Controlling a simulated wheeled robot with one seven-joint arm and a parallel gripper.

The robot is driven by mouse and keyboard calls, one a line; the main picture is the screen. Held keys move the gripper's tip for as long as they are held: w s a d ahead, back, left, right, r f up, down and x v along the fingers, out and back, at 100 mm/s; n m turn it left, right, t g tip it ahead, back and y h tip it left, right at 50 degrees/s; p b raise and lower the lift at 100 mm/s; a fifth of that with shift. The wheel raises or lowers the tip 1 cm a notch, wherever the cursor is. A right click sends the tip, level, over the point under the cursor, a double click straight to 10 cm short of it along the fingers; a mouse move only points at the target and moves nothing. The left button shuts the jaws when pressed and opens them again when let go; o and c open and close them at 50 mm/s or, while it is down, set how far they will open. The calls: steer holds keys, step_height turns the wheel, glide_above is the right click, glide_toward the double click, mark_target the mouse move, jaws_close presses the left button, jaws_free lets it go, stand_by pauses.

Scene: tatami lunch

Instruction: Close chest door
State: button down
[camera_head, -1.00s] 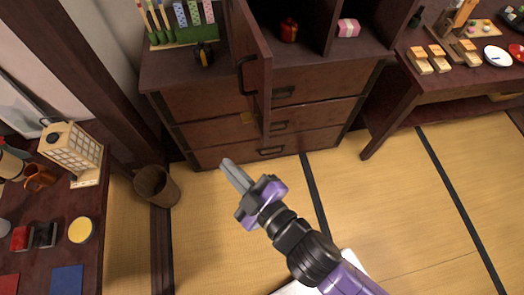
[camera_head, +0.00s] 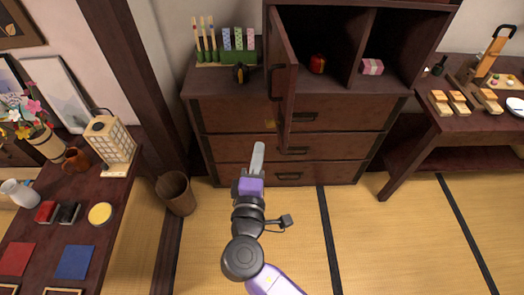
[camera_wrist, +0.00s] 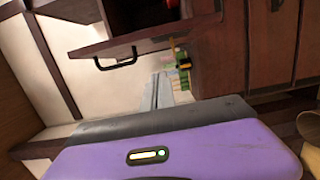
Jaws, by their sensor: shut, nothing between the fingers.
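The dark wood chest (camera_head: 345,112) stands against the back wall, with drawers below and open compartments above. Its door (camera_head: 287,75) is swung open and sticks out towards me, seen nearly edge-on, with a dark handle (camera_head: 277,82) on its left face. The door also shows in the wrist view (camera_wrist: 150,40), with its black handle (camera_wrist: 116,62). My gripper (camera_head: 257,158) is shut and empty, in front of the chest's drawers and below the door in the picture. In the wrist view the grey fingertips (camera_wrist: 158,90) point past the door handle, apart from it.
A red item (camera_head: 317,64) and a pink box (camera_head: 372,66) sit inside the chest compartments. A green rack (camera_head: 225,58) and a small dark object (camera_head: 240,73) stand on the chest top, left of the door. A basket (camera_head: 176,193) stands left. Tatami in front is clear.

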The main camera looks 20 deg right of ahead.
steer(key=w+d+p, duration=0.2)
steer(key=w+d, duration=0.4)
steer(key=d, duration=0.1)
steer(key=shift+d+p, duration=0.15)
steer(key=shift+p, duration=0.15)
